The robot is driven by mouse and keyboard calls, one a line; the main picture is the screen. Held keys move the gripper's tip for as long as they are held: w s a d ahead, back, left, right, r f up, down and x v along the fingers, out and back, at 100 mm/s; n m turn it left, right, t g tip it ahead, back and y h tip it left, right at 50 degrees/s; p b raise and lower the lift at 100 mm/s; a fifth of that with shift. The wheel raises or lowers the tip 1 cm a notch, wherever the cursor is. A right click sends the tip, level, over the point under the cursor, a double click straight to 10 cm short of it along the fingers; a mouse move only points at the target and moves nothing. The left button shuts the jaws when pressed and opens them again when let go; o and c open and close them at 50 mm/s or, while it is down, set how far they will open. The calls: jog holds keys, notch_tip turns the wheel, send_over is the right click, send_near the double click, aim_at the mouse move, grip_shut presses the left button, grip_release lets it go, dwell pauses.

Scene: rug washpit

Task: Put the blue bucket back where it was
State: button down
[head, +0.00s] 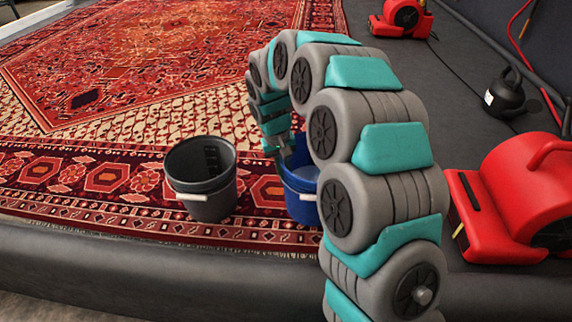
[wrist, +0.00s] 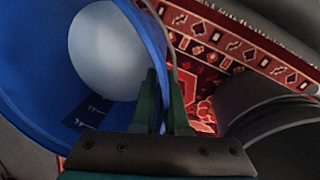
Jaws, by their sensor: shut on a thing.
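The blue bucket (head: 301,187) stands at the front edge of the red patterned rug, partly hidden behind my arm in the head view. In the wrist view the blue bucket (wrist: 45,75) fills the left side, with a pale round surface inside it. My gripper (head: 280,143) reaches down to the bucket's rim. In the wrist view my gripper (wrist: 165,100) has one green finger inside the bucket and one outside, shut on its rim. Whether the bucket touches the rug is hidden.
A dark grey bucket (head: 202,178) stands on the rug (head: 130,110) just left of the blue one. A red blower (head: 515,200) is at the right, another red blower (head: 402,17) at the back. A raised dark edge (head: 150,275) runs along the front.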

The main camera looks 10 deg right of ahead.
jog(key=shift+w+f, duration=0.1)
jog(key=shift+f, duration=2)
jog(key=c, duration=1)
grip_release()
jog(key=shift+f, duration=0.1)
jog(key=shift+o, duration=0.2)
notch_tip(320, 180, up, 10)
jog(key=a+r, duration=0.1)
jog(key=a, duration=0.1)
jog(key=s+d+r, duration=0.4)
jog(key=s+d, duration=0.1)
jog(key=s, duration=0.5)
jog(key=s+d+f, duration=0.1)
jog(key=s+d, duration=0.2)
jog(key=s, duration=1.1)
jog(key=s+d+f+m+g+y, duration=0.1)
jog(key=s+d, duration=0.2)
jog(key=s, duration=1.1)
jog(key=shift+d+f+y+b, duration=0.15)
jog(key=shift+f+y+b, duration=0.05)
jog(key=shift+y+b, duration=0.15)
